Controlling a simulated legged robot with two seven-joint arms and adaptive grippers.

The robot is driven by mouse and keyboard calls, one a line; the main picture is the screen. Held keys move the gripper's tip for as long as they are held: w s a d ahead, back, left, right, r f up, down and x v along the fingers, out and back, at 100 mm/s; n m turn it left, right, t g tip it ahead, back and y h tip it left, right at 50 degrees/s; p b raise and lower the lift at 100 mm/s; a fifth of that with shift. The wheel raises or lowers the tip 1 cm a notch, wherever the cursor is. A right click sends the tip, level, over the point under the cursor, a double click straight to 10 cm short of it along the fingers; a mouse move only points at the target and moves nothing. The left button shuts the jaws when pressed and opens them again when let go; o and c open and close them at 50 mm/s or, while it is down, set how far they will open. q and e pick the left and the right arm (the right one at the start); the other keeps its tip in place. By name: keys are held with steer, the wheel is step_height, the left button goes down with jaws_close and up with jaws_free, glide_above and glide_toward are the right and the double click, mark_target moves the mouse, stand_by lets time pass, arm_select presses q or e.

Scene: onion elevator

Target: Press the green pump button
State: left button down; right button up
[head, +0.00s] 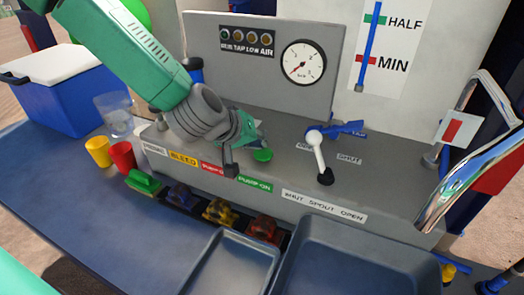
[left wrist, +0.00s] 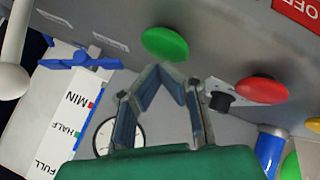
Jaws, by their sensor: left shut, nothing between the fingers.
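The green pump button (head: 262,155) is a round cap on the grey panel, above the green PUMP-ON label (head: 255,184). In the left wrist view the green button (left wrist: 165,44) lies just beyond my fingertips. My left gripper (head: 238,166) is shut and empty, its fingers just left of the button in the head view. In the left wrist view the tips of my left gripper (left wrist: 165,74) meet close below the button's edge; I cannot tell whether they touch it. My right gripper is not in view.
A red button (left wrist: 262,90) stands beside the green one. A white-handled lever (head: 318,155) and blue valve handle (head: 350,128) are to the right. A gauge (head: 303,62) is behind. Cups and dark trays (head: 350,250) stand in front.

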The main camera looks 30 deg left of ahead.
mark_target(263, 151)
arm_select(q)
steer(key=shift+d+f, duration=0.1)
steer(key=shift+d, duration=0.3)
steer(key=shift+a+f+b, duration=0.2)
steer(key=shift+f+b, duration=0.1)
steer(key=shift+f, duration=0.15)
stand_by(0.6)
steer(key=shift+d+r+p, duration=0.15)
steer(key=shift+r+p, duration=0.3)
steer(key=shift+r, duration=0.1)
steer(key=shift+d+r+p, duration=0.15)
steer(key=shift+r+p, duration=0.3)
steer(key=shift+r, duration=0.1)
step_height(263, 151, up, 5)
steer(key=p, duration=0.4)
steer(key=shift+p, duration=0.4)
